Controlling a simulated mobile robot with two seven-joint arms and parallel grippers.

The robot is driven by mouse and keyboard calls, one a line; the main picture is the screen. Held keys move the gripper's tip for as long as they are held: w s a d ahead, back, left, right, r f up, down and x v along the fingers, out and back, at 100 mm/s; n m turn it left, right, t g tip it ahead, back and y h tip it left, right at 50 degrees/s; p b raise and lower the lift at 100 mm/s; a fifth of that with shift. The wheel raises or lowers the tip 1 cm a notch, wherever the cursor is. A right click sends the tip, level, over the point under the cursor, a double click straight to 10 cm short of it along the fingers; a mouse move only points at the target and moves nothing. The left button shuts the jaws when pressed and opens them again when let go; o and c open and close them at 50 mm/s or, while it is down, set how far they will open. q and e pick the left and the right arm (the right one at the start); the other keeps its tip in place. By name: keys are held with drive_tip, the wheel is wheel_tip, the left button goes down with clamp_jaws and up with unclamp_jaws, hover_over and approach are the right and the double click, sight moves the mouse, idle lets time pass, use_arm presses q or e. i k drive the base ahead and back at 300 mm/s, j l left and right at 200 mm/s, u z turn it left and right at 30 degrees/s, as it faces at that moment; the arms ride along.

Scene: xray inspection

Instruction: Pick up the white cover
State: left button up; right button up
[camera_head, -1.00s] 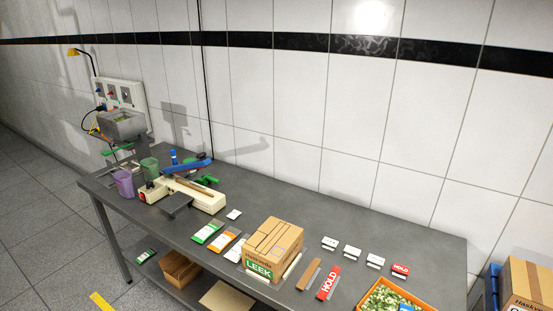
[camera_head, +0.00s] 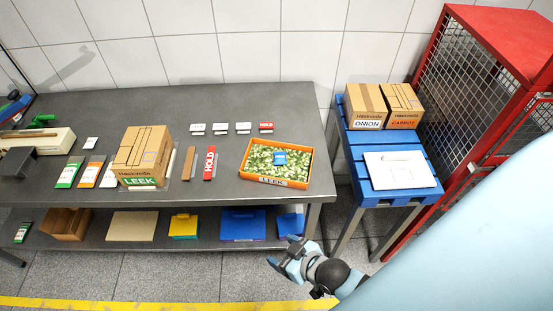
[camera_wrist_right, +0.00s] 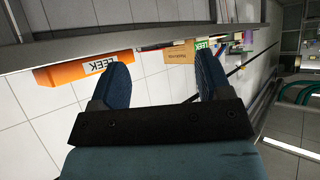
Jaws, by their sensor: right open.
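A flat white cover (camera_head: 400,170) with a small handle-like mark on top lies on the blue slatted stand (camera_head: 362,138) at the right of the head view. My right gripper (camera_head: 282,262) is low in front of the grey table's right end, to the left of the cover and well apart from it. In the right wrist view its two dark blue fingers (camera_wrist_right: 160,78) are spread, with nothing between them. The cover does not show in the wrist view. My left gripper is not in view.
Boxes marked ONION (camera_head: 364,106) and CARROT (camera_head: 402,106) stand behind the cover on the stand. A red mesh cage (camera_head: 470,75) rises to its right. The grey table (camera_head: 200,100) carries an orange LEEK crate (camera_head: 305,170) and a LEEK box (camera_head: 143,155).

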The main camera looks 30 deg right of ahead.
sight(406, 169)
drive_tip(key=z, duration=1.95)
drive_tip(key=i+j+u, duration=0.15)
drive_tip(key=u, duration=0.75)
drive_tip(key=z, duration=1.15)
